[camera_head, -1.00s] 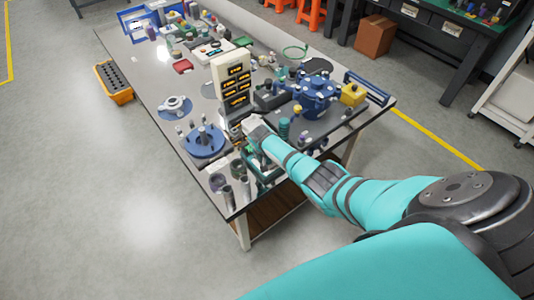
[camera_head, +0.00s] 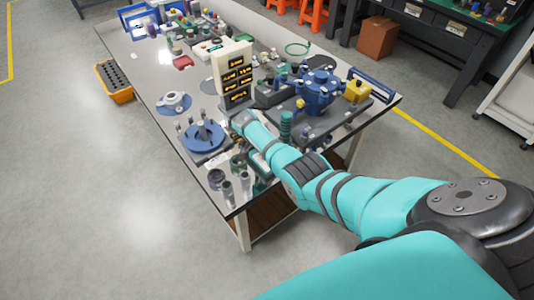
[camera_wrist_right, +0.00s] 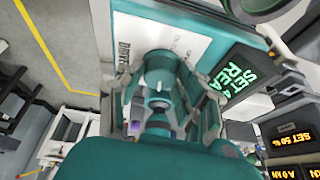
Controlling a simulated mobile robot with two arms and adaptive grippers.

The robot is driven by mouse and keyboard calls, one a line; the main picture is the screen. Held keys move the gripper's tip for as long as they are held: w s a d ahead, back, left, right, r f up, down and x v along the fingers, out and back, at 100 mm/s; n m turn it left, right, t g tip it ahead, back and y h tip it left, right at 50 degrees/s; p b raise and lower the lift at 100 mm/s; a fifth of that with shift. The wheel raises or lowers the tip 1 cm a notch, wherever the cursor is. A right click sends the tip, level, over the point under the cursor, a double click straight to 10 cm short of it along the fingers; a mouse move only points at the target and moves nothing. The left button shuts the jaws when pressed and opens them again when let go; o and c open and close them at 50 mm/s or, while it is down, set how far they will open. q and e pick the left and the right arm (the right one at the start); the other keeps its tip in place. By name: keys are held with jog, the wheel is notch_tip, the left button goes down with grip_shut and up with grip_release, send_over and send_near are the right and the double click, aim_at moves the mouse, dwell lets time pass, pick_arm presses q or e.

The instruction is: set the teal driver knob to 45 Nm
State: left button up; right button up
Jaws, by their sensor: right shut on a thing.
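The teal driver knob (camera_wrist_right: 160,66) sits on a white panel marked with a partly hidden "DRIVER" label, in the right wrist view. My right gripper (camera_wrist_right: 161,84) is shut on the knob, with a finger on each side of it. A display (camera_wrist_right: 237,76) to the right of the knob shows green text that begins "SET 4"; the rest of the number is cut off by a finger. In the head view, my right gripper (camera_head: 241,121) is small at the end of the teal arm, at the foot of the display tower. My left gripper is not in view.
The display tower (camera_head: 233,75) with orange readouts stands just behind my right gripper. A blue round fixture (camera_head: 204,138) is to its left and a blue valve-like body (camera_head: 318,90) to its right. Several small cylinders stand at the near table corner.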

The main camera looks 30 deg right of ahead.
dwell(0.4)
jog(key=o, duration=1.1)
jog(key=shift+o, duration=0.2)
jog(key=shift+a+r, duration=0.2)
jog(key=shift+r, duration=0.25)
jog(key=v, duration=1.1)
